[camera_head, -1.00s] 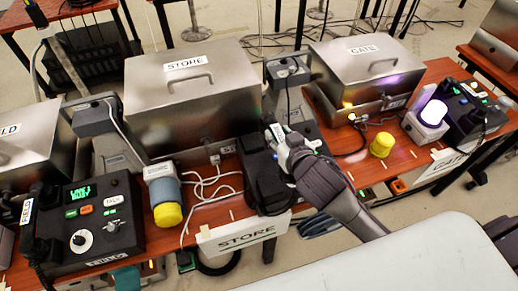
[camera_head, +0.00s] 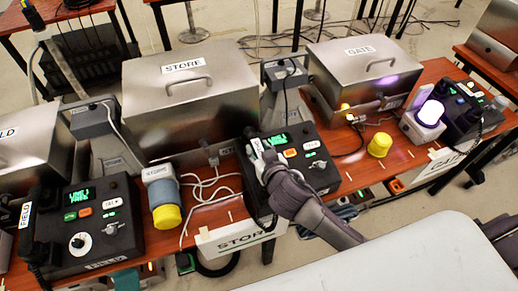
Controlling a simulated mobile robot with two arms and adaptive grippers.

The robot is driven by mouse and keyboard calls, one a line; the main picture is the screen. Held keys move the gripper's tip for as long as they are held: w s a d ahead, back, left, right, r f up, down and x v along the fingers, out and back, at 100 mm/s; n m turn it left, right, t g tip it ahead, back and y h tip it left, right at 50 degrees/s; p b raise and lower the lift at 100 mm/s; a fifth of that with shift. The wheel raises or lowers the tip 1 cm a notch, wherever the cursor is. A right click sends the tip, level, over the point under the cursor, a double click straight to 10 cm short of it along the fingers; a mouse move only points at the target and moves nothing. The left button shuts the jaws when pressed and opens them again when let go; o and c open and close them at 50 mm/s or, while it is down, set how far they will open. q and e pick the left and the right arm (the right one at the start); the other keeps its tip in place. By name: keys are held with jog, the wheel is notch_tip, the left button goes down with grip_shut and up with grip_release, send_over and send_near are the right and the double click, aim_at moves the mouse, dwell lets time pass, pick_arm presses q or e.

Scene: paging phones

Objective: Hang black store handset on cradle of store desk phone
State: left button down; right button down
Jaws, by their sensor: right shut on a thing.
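The black store desk phone (camera_head: 316,166) stands on the red-brown table behind the STORE sign. Its green-lit display and buttons show. The black store handset (camera_head: 253,178) runs along the left side of this phone, where the cradle is. My right gripper (camera_head: 262,158) reaches in from the lower right, across the phone's front left, and is shut on the handset. The gripper hides the handset's middle and most of the cradle. I cannot tell whether the handset touches the cradle or is just above it. My left gripper is out of view.
A steel STORE box (camera_head: 190,100) stands behind, with a grey stand (camera_head: 285,80) to its right. The field phone (camera_head: 90,225) is farther left. A yellow knob (camera_head: 380,145) stands on the right.

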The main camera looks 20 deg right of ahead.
jog(key=c, duration=0.7)
grip_release()
jog(key=shift+f, duration=0.1)
jog(key=shift+s+r, duration=0.15)
jog(key=shift+r, duration=0.05)
jog(key=b+v, duration=0.1)
jog(key=v, duration=1)
jog(key=shift+s+d+r, duration=0.1)
jog(key=shift+s+r, duration=0.1)
jog(key=shift+s, duration=0.1)
